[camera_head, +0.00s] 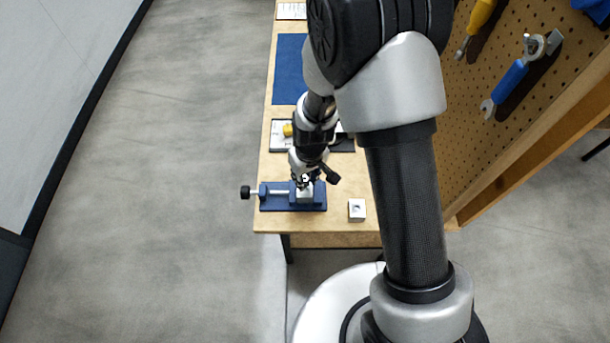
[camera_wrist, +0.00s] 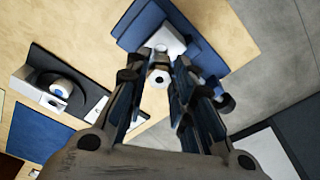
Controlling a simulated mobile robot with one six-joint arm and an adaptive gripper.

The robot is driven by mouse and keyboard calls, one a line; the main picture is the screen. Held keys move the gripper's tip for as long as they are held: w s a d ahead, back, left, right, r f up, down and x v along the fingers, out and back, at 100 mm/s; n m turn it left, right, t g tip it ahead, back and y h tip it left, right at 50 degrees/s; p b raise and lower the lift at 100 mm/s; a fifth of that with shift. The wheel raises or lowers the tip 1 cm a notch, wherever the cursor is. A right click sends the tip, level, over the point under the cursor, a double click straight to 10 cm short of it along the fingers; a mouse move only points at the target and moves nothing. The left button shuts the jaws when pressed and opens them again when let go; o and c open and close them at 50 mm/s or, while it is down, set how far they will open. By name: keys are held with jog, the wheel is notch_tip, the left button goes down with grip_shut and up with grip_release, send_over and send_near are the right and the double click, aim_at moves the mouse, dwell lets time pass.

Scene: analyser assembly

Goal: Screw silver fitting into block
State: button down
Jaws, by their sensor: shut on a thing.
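The silver fitting (camera_wrist: 159,77) shows as a small hexagonal end with a hole, between my finger tips in the wrist view. My gripper (camera_wrist: 158,66) is shut on it. In the head view my gripper (camera_head: 305,179) points down over the blue vise (camera_head: 267,204). A pale block (camera_head: 305,196) is clamped in the vise, right below the gripper; it also shows beyond the finger tips in the wrist view (camera_wrist: 164,38). The fitting is at or just above the block. Whether its thread sits in the block's hole is hidden.
A loose white block (camera_head: 356,209) with a hole stands right of the vise near the table's front edge. A dark parts tray (camera_wrist: 40,60) and a blue mat (camera_head: 288,70) lie farther back. A pegboard (camera_head: 525,95) with tools stands at the right.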

jog(key=shift+f+b, duration=1.5)
jog(key=shift+b, duration=0.25)
dwell(1.9)
jog(key=shift+r, duration=0.1)
jog(key=shift+r+m+p, duration=0.15)
jog(key=shift+m+p, duration=0.55)
jog(key=shift+p, duration=0.5)
jog(key=shift+w+a+f+m, duration=0.1)
jog(key=shift+f+m, duration=0.1)
jog(key=shift+m, duration=0.6)
jog(key=shift+f+m, duration=0.15)
jog(key=shift+m, duration=0.15)
jog(key=shift+b, duration=0.3)
